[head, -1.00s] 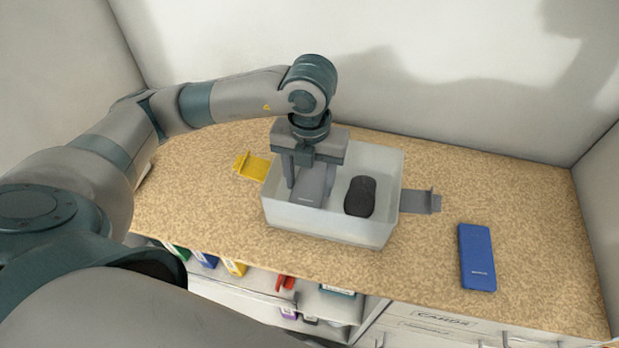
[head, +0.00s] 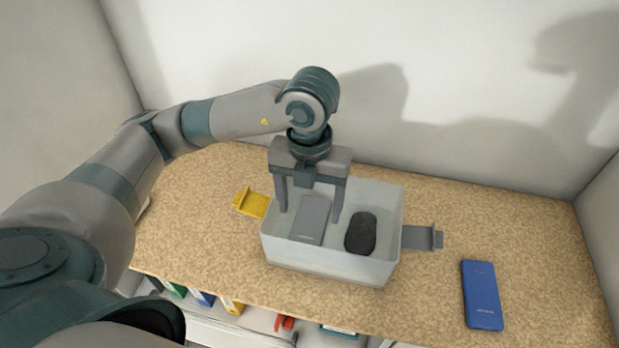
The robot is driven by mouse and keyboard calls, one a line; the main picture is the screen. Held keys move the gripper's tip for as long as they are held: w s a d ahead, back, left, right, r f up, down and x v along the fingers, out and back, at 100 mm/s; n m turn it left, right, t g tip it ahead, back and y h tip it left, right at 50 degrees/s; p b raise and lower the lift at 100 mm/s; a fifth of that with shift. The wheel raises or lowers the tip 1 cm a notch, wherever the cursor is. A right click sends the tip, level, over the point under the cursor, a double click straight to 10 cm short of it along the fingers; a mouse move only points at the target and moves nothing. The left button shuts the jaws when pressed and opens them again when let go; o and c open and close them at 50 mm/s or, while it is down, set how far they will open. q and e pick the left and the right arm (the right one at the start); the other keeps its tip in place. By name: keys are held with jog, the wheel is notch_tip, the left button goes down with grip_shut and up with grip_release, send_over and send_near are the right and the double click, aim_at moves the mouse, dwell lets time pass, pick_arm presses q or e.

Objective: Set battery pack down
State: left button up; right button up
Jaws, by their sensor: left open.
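A grey battery pack (head: 311,222) lies in the left part of a whitish open bin (head: 330,262) on the counter. My left gripper (head: 309,215) is over the bin, pointing down and open. Its two fingers stand apart, one on each side of the grey pack, with visible gaps. A blue pack (head: 482,294) lies on the counter to the right of the bin. I cannot tell whether the grey pack lies fully flat on the bin floor. My right gripper is not in view.
A black computer mouse (head: 361,233) is in the bin, right of the grey pack. A yellow bracket (head: 251,203) lies left of the bin and a grey bracket (head: 422,238) right of it. The speckled counter (head: 520,235) is clear at the back right. Walls enclose it.

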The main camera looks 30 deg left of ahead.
aim_at(309, 224)
pick_arm(q)
notch_tip(309, 224, up, 8)
jog(key=b, duration=0.1)
dwell(0.4)
jog(key=shift+s, duration=0.1)
dwell(0.5)
